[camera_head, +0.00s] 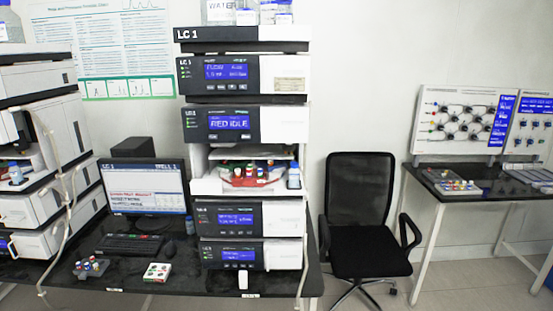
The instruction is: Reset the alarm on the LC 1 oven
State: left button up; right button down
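The LC 1 stack (244,33) stands on the dark bench in the middle of the head view. An upper module (245,75) has a blue screen with flow-like text and a row of buttons. Below it is a module with a screen reading "RED IDLE" (230,122). An open bay (250,175) with vials and a red item sits under that. Two lower modules follow, one (237,218) above the other (237,253), each with a blue screen and small buttons. Their text is too small to read, so I cannot tell which is the oven. Neither gripper is in view.
A monitor (147,187) labelled LC 1, with a red line of text, and a keyboard (129,245) stand left of the stack. Vial racks (91,267) sit at the bench front.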

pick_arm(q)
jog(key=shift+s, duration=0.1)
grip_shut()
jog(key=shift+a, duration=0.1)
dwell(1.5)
